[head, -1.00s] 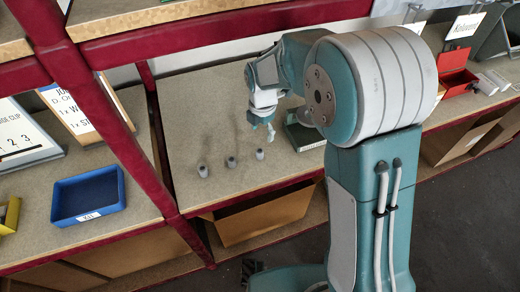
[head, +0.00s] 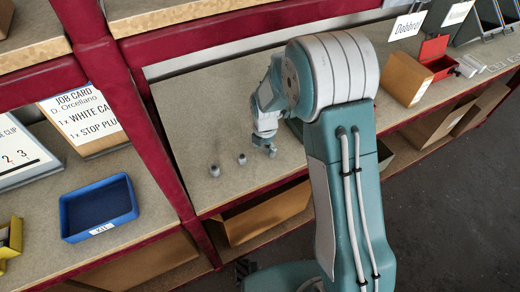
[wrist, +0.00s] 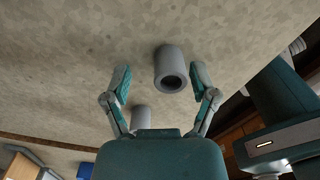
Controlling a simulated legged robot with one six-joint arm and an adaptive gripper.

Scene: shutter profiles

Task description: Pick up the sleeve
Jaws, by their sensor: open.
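Grey hollow sleeves stand on the shelf. Two show in the head view, a left sleeve (head: 214,170) and a right one (head: 242,159). In the wrist view one grey sleeve (wrist: 171,65) appears between the open fingers, nearer the right finger, with a gap on both sides. Another grey sleeve (wrist: 140,117) shows lower down, partly hidden by my gripper's body. My gripper (wrist: 161,68) is open and empty. In the head view my gripper (head: 271,152) is low over the shelf, right of the two visible sleeves; a third sleeve is not visible there.
A blue tray (head: 99,208) marked KIT sits on the left shelf, with a job card (head: 84,118) behind it. A red post (head: 135,115) divides the shelves. A red box (head: 437,56) and a cardboard box (head: 409,78) stand at the right. The shelf behind the sleeves is clear.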

